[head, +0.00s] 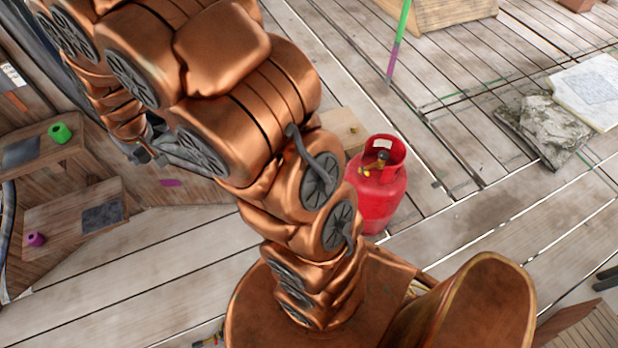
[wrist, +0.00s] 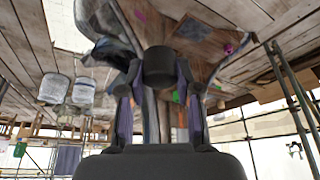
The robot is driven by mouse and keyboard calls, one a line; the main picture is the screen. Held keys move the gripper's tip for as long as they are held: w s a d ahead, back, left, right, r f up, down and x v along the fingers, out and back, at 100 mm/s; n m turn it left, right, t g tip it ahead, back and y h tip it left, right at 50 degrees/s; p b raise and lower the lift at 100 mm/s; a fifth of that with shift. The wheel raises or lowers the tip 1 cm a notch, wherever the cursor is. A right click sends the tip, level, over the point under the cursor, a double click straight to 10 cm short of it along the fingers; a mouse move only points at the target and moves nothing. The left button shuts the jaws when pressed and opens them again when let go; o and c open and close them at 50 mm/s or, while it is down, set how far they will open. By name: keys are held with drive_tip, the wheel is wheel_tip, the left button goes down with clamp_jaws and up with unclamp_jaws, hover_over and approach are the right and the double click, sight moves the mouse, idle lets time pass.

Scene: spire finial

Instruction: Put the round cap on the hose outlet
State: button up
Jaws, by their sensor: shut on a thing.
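My gripper (wrist: 158,78) is shut on a dark, round, short cylinder, which looks like the round cap (wrist: 158,62), held between the two fingertips in the wrist view. In the head view my copper arm hides most of the gripper; only dark parts of it (head: 152,150) show at the arm's left edge, in front of the wooden wall and shelves. The cap cannot be made out there. I cannot clearly identify the hose outlet. A blurred grey-blue curved shape (wrist: 118,52) lies behind the cap in the wrist view, and I cannot tell whether they touch.
Two wooden shelves at left hold a green roll (head: 60,133) and a purple roll (head: 36,239). A red gas cylinder (head: 378,190) stands right of my arm. A stone slab (head: 545,130) lies at right. Open plank floor (head: 490,200) lies between them.

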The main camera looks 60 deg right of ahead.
drive_tip(key=s+d+f+n+g+y+b, duration=0.3)
drive_tip(key=s+d+f+n+g+b, duration=0.15)
drive_tip(key=d+f+b, duration=0.7)
drive_tip(key=s+d+f+n+g+y+b, duration=0.25)
drive_tip(key=s+d+f+n+b, duration=0.2)
drive_tip(key=d+f+b, duration=0.65)
drive_tip(key=s+d+f+n+g+h+b, duration=0.3)
drive_tip(key=s+d+f+n+h+b, duration=0.1)
drive_tip(key=d+f+b, duration=0.5)
drive_tip(key=s+d+f+n+g+h+b, duration=0.4)
drive_tip(key=s+d+f+b, duration=0.4)
drive_tip(key=d+f+b, duration=0.2)
drive_tip(key=s+d+f+n+g+h+b, duration=0.3)
drive_tip(key=s+d+f+n+h+b, duration=0.2)
drive_tip(key=d+f+b, duration=0.5)
drive_tip(key=s+f+h, duration=0.2)
drive_tip(key=h, duration=0.1)
drive_tip(key=shift+n, duration=0.3)
drive_tip(key=shift+s+d, duration=0.1)
